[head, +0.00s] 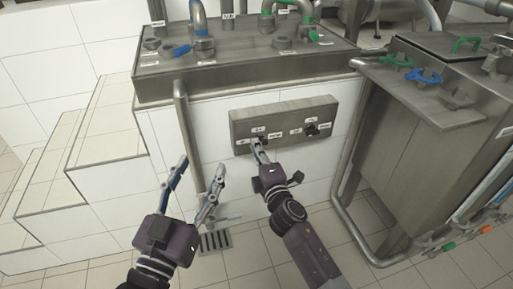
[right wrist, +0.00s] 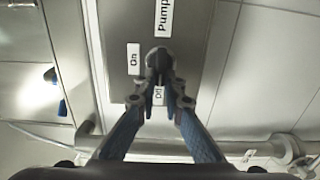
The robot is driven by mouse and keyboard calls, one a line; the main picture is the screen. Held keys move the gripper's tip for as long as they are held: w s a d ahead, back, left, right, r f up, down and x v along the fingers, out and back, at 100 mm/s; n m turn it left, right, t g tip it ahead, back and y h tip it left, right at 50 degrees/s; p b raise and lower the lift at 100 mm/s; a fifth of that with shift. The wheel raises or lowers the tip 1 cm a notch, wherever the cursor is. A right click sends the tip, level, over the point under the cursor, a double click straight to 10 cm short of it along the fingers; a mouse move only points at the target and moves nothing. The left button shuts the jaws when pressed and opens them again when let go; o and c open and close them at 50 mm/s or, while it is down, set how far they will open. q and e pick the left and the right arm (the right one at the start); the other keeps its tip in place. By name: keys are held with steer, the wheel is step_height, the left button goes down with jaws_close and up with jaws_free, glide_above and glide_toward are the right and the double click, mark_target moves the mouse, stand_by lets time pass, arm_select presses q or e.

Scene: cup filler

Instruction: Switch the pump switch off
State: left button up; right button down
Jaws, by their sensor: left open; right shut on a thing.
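The pump switch (right wrist: 158,58) is a dark round knob on a grey panel, under a "Pump" label in the right wrist view. An "On" label sits to its left there, and an "Off" label just below it, between my fingers. My right gripper (right wrist: 160,82) is shut on the knob. Which way the knob points is hard to tell, as the fingers partly cover it. In the head view my right gripper (head: 259,150) reaches the left switch of the panel (head: 285,108). My left gripper (head: 202,166) is open and empty, left of and below the panel.
A second black switch (head: 311,129) sits on the panel's right half. A steel tank (head: 425,140) with green and blue handles stands at right. A steel counter (head: 250,60) with pipes is above the panel. Tiled steps (head: 105,125) are at left. A floor drain (head: 215,241) lies below.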

steer(key=shift+f, duration=0.1)
steer(key=c, duration=2)
jaws_free()
steer(key=shift+c, duration=0.2)
steer(key=shift+s, duration=0.1)
steer(key=v, duration=1.2)
